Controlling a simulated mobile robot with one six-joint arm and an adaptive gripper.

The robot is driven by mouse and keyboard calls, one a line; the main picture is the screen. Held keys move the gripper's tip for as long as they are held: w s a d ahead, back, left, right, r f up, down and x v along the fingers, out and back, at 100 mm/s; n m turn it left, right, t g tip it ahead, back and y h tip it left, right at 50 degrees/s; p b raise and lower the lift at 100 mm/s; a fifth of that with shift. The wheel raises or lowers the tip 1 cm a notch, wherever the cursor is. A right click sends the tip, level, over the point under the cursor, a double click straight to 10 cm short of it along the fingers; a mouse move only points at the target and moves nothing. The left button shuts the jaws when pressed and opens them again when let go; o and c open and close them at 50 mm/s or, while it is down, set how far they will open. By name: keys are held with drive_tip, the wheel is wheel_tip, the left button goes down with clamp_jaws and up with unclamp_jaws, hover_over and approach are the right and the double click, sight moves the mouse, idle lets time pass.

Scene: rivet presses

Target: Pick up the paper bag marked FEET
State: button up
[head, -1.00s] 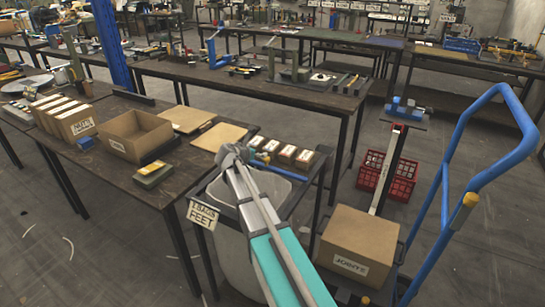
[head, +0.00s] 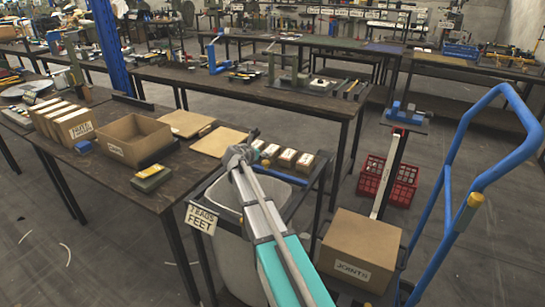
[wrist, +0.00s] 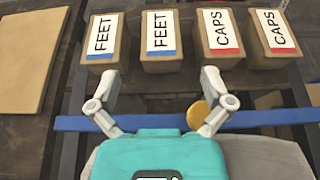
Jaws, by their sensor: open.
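Two small brown paper bags marked FEET, with blue-striped labels, stand side by side in the wrist view: a left one (wrist: 102,37) and a right one (wrist: 162,37). To their right stand two bags marked CAPS with red stripes, a nearer one (wrist: 219,40) and a far-right one (wrist: 273,38). My gripper (wrist: 158,78) is open and empty, its fingers apart in front of the row. Its left finger is below the left FEET bag and its right finger below the nearer CAPS bag. In the head view my gripper (head: 240,154) is just left of the bags and hides part of the row.
A blue bar (wrist: 70,123) crosses below the bags, with a round yellow end beside the right finger. A grey bin (head: 225,250) stands under my arm. The table at left holds an open box (head: 128,152) and flat boards (head: 218,141). A blue-handled trolley carries a JOINTS box (head: 345,245).

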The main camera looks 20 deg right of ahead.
sight(272, 148)
drive_tip(key=shift+b+x, duration=0.65)
drive_tip(key=shift+x, duration=1.65)
drive_tip(key=shift+b+x, duration=1)
drive_tip(key=shift+x, duration=1.55)
drive_tip(key=c, duration=1.1)
drive_tip(key=shift+r, duration=0.2)
